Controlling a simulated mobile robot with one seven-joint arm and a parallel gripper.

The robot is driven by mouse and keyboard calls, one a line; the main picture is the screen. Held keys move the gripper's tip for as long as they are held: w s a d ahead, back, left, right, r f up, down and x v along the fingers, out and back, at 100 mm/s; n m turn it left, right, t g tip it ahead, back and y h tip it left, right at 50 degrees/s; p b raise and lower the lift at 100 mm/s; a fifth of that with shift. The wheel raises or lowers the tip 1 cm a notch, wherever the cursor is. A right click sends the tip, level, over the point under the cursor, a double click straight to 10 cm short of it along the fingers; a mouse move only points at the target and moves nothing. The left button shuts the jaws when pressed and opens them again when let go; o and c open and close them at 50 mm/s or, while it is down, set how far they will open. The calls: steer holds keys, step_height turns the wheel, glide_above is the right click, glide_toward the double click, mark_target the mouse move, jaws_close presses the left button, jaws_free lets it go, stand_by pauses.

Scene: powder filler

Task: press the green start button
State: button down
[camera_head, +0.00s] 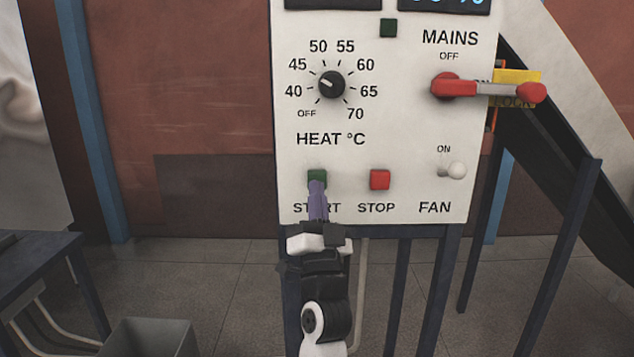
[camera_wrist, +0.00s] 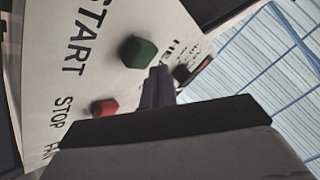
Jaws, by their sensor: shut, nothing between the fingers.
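The green start button (camera_head: 317,175) sits on the white control panel (camera_head: 390,130), above the word START. It also shows in the wrist view (camera_wrist: 138,51), standing out from the panel. My gripper (camera_head: 317,187) is shut and empty. Its purple fingers point up at the button and cover its lower part in the head view. In the wrist view the fingertips (camera_wrist: 159,72) show just beside the green button. I cannot tell whether they touch it.
The red stop button (camera_head: 380,180) is right of the start button. The fan switch (camera_head: 453,170), heat knob (camera_head: 331,85) and red mains handle (camera_head: 490,90) are on the panel. A grey bin (camera_head: 150,338) and dark table (camera_head: 40,265) stand lower left.

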steer(key=shift+w, duration=0.15)
steer(key=shift+w, duration=0.3)
steer(key=shift+w+b, duration=0.5)
steer(key=shift+b, duration=0.05)
stand_by(0.9)
steer(key=shift+s, duration=0.1)
steer(key=shift+s+p, duration=0.35)
steer(key=shift+s, duration=0.5)
steer(key=shift+s+p, duration=0.75)
steer(key=shift+s, duration=1.8)
